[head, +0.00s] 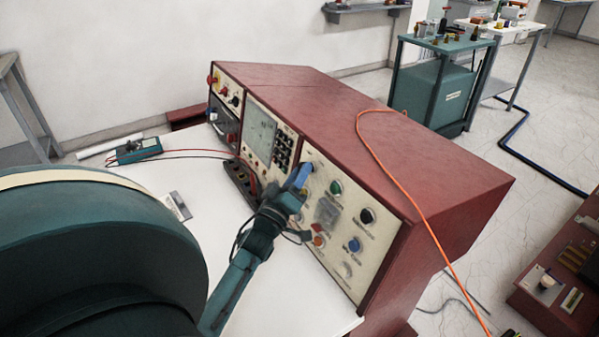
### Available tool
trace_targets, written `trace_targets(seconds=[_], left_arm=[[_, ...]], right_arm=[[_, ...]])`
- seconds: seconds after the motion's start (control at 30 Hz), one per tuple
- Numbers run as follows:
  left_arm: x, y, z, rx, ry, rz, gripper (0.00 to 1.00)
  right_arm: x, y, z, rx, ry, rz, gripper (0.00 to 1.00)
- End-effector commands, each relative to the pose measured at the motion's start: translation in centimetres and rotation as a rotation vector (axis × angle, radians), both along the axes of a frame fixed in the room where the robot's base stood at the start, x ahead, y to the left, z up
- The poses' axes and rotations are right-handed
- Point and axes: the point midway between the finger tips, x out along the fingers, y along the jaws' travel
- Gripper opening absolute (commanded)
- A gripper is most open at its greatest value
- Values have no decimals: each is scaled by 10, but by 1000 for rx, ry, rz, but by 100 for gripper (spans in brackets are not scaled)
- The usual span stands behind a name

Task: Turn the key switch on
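A dark red control console stands on the white table, and its cream right-hand panel (375,235) carries several knobs and buttons. These include a green button (335,187), a black knob (367,215) and a blue button (354,244). I cannot make out the key switch for certain; it may be hidden behind my gripper. My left gripper (300,177) is at the upper left part of this panel, its blue fingertips close to or touching the panel face. I cannot tell whether its fingers are open or shut. My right gripper is not in view.
The console's middle panel has a screen (262,135) and black switches. A teal multimeter (138,151) with red and black leads lies on the white table (290,300). An orange cable (385,170) crosses the console top. A teal cabinet (425,90) stands behind at right.

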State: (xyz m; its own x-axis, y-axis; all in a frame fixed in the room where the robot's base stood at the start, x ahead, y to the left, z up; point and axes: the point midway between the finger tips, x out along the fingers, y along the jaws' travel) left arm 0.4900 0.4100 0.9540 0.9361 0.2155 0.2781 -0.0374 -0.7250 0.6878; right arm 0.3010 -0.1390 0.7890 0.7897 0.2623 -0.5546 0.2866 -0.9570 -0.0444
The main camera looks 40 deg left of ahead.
Motion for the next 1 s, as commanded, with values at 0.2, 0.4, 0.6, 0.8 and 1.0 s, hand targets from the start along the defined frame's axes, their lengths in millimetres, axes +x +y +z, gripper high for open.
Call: trace_targets(seconds=[0.2,0.4,0.6,0.8,1.0], left_arm=[[4,1,1,1,1,0,28],[3,1,1,1,1,0,22],[3,1,1,1,0,0,5],[3,1,1,1,0,0,0],[3,1,0,5,0,-2,0]], right_arm=[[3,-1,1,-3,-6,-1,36],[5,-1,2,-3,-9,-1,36],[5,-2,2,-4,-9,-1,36],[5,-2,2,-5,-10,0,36],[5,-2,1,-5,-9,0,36]])
